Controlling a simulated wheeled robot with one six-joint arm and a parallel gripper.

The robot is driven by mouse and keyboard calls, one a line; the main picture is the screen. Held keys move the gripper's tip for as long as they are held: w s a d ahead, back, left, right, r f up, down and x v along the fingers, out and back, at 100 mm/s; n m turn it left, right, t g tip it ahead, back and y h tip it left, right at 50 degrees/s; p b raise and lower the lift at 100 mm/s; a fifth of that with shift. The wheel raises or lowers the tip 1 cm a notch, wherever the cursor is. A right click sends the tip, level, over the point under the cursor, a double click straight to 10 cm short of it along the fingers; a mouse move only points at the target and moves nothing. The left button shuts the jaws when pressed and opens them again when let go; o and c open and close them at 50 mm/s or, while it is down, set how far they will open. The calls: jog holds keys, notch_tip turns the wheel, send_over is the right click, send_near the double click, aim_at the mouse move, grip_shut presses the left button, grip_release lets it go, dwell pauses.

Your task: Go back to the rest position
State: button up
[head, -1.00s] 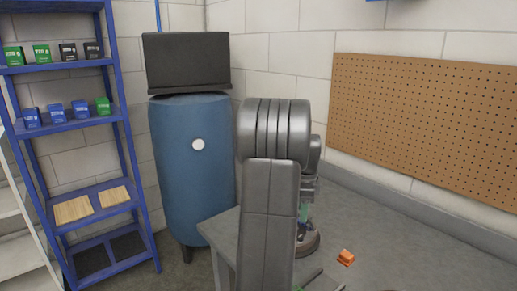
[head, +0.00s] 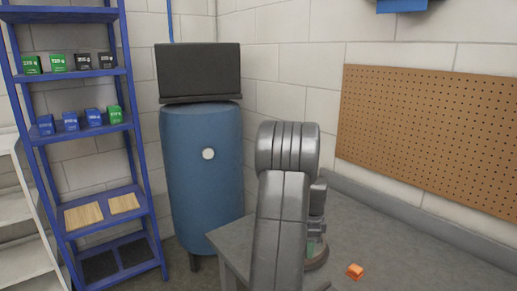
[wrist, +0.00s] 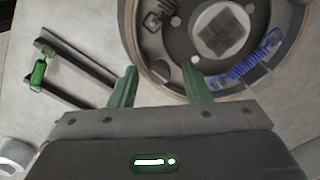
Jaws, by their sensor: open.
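My gripper (wrist: 160,88) shows in the wrist view with its two green fingers apart and nothing between them. In the head view my arm stands in front and hides most of the gripper. A round grey part (wrist: 165,62) with a square centre and a blue coil-like piece lies beyond the fingertips in the wrist view. A round dark base (head: 316,258) shows partly behind my arm in the head view. I cannot tell whether the fingers touch the round part.
The grey bench (head: 425,268) holds an orange block (head: 355,271). A green piece (wrist: 38,74) lies by dark rails in the wrist view. A blue shelf (head: 94,129), a blue tank (head: 205,165) and a pegboard (head: 425,138) stand around. The bench's right side is mostly clear.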

jog(key=shift+r, duration=0.1)
notch_tip(320, 180, up, 13)
notch_tip(320, 180, down, 14)
jog(key=shift+r, duration=0.2)
jog(key=shift+r+n, duration=0.2)
jog(key=shift+n, duration=0.9)
jog(key=n+p, duration=0.1)
jog(key=n, duration=0.6)
jog(key=n+p, duration=0.1)
jog(key=n, duration=0.3)
jog(key=shift+r+n+p, duration=0.1)
jog(key=shift+n+p, duration=0.2)
jog(key=shift+p, duration=0.1)
jog(key=shift+n+p, duration=0.65)
jog(key=shift+n, duration=1.25)
